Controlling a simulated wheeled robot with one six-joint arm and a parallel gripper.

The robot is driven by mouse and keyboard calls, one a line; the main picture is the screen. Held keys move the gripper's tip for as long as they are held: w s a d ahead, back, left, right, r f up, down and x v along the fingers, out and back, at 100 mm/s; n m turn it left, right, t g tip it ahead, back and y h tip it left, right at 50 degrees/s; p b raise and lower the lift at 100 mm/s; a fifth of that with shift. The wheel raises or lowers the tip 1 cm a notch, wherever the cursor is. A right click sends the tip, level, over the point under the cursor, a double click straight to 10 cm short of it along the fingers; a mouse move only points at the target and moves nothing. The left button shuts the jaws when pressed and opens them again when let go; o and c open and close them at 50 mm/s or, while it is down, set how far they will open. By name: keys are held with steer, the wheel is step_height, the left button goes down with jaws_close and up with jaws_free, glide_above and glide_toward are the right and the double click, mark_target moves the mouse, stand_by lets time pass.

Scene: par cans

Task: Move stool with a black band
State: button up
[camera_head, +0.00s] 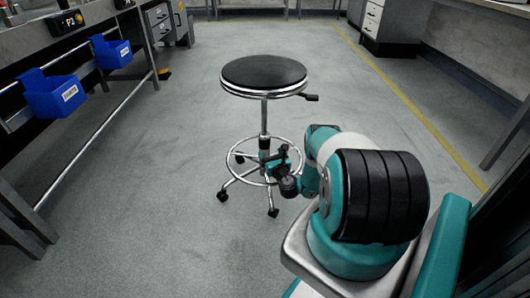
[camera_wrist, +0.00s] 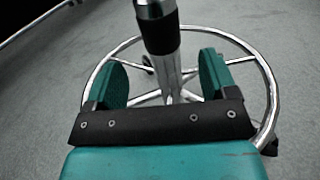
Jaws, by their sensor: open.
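The stool (camera_head: 264,72) stands upright on the floor in the head view, with a round black seat, a chrome post, a foot ring and casters. In the wrist view its chrome post (camera_wrist: 165,75) carries a black band (camera_wrist: 159,33). My gripper (camera_wrist: 160,82) is open in the wrist view, with one teal finger on each side of the post below the band. In the head view my gripper (camera_head: 274,160) is at the post near the foot ring (camera_head: 240,180), small and partly hidden by my arm.
A workbench with blue bins (camera_head: 54,95) stands along the left. Grey cabinets (camera_head: 385,25) stand at the back right, beyond a yellow floor line (camera_head: 400,92). The grey floor (camera_head: 150,200) around the stool is clear.

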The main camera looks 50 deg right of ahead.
mark_target(266, 146)
steer(key=shift+w+d+f+b, duration=0.5)
steer(key=shift+w+b, duration=0.15)
steer(key=shift+b, duration=2)
steer(key=b, duration=0.2)
steer(key=w+b, duration=0.1)
steer(key=b, duration=0.2)
steer(key=shift+d, duration=0.2)
steer(key=w+b, duration=0.1)
steer(key=w+d+b, duration=0.1)
steer(key=w+r+b, duration=0.1)
steer(key=b, duration=0.1)
steer(key=shift+d, duration=0.35)
steer(key=shift+x, duration=1.1)
jaws_close()
